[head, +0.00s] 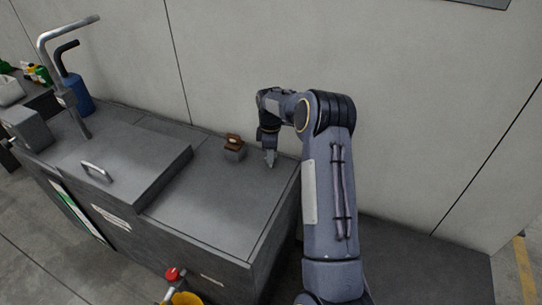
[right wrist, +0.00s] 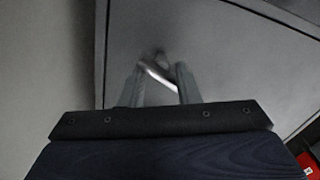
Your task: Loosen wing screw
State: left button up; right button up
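A rust-brown piece that looks like the wing screw (head: 233,138) sits on a small grey block (head: 235,155) on the grey bench top. My right gripper (head: 270,162) points down over the bench, just to the right of the block and apart from it. In the right wrist view its two fingers (right wrist: 158,82) stand apart with a gap between them. A blurred bright patch shows beyond the gap, and I cannot tell what it is. The screw cannot be made out clearly in the wrist view. My left gripper is not in view.
The bench top (head: 205,207) is clear in front of the block. A raised lid with a handle (head: 97,172) lies to the left. A bent metal pipe (head: 66,28) and a blue bottle (head: 78,95) stand farther left. A wall rises behind. A red-topped yellow object (head: 185,298) is below.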

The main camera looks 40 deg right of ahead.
jog(key=m, duration=0.4)
notch_tip(320, 180, up, 7)
jog(key=p, duration=0.5)
jog(key=shift+a, duration=0.1)
dwell(0.4)
